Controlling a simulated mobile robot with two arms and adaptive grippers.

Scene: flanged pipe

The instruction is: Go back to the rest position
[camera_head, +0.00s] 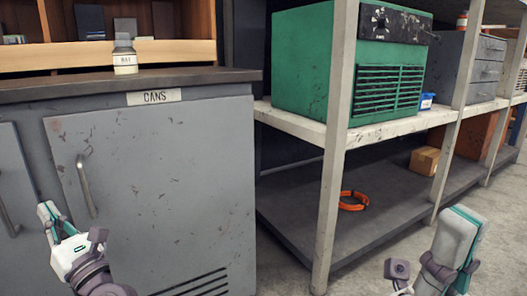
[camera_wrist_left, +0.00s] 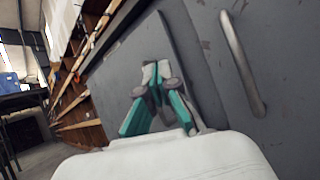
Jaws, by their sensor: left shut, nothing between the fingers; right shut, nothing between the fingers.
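My left gripper (camera_head: 46,210) is in front of the grey cabinet at the lower left of the head view. Its white and teal fingers are together with nothing between them. In the left wrist view, the closed fingertips (camera_wrist_left: 157,72) point toward the grey cabinet front, between dark gaps and a handle. Whether they touch the cabinet cannot be told. Of my right arm, a white and teal part (camera_head: 455,245) shows at the lower right of the head view.
The grey cabinet (camera_head: 190,185), with a handle (camera_head: 87,186) and a "CANS" label, fills the left. A bottle (camera_head: 124,56) stands on top. A white-posted rack (camera_head: 338,150) holds a green machine (camera_head: 340,70). An orange ring (camera_head: 352,201) lies on the lower shelf.

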